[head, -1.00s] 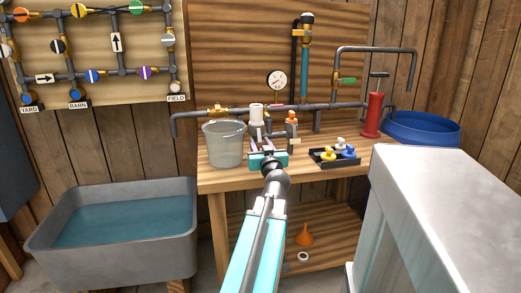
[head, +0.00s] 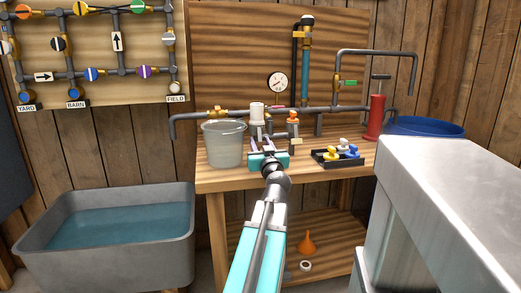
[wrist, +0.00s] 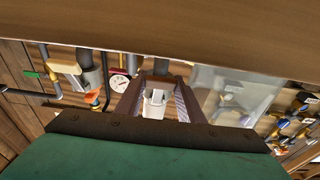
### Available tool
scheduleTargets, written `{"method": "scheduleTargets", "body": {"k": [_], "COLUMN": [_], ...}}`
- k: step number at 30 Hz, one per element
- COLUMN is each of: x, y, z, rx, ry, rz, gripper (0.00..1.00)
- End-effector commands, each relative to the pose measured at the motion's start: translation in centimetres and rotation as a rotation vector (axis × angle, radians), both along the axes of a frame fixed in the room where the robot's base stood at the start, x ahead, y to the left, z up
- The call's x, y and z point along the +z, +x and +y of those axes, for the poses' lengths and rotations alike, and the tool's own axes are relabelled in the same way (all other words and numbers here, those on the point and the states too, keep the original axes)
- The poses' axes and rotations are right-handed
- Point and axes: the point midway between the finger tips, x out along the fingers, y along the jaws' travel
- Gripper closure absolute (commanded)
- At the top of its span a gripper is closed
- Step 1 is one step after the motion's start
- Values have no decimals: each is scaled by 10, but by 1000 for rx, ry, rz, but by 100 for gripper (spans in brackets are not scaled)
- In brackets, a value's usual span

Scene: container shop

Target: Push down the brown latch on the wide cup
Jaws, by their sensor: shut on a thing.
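My gripper (head: 262,142) is at the pipe on the workbench, its two fingers around a white-topped grey fitting (head: 257,111). In the wrist view the white part (wrist: 155,102) sits between the fingers. To its right in the head view stands a grey fitting with an orange top (head: 292,118) and a tan tab (head: 296,141). The tab also shows at the left of the wrist view (wrist: 63,66), apart from my gripper. I cannot tell for sure which fitting is the wide cup; its latch is not clearly seen.
A translucent bucket (head: 223,145) stands close left of my gripper. A black tray (head: 325,160) with yellow, white and blue pieces lies to the right. A red pump (head: 375,118) and blue tub (head: 425,127) are farther right. A pale metal block (head: 450,175) fills the right foreground.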

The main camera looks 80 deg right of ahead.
Motion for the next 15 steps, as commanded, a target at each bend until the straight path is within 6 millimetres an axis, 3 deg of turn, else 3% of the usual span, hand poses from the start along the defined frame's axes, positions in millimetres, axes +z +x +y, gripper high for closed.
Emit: {"method": "scheduleTargets", "body": {"k": [15], "x": [-3], "y": [2], "z": [-2], "rx": [4], "ry": [-44], "rz": [-18], "gripper": [88]}}
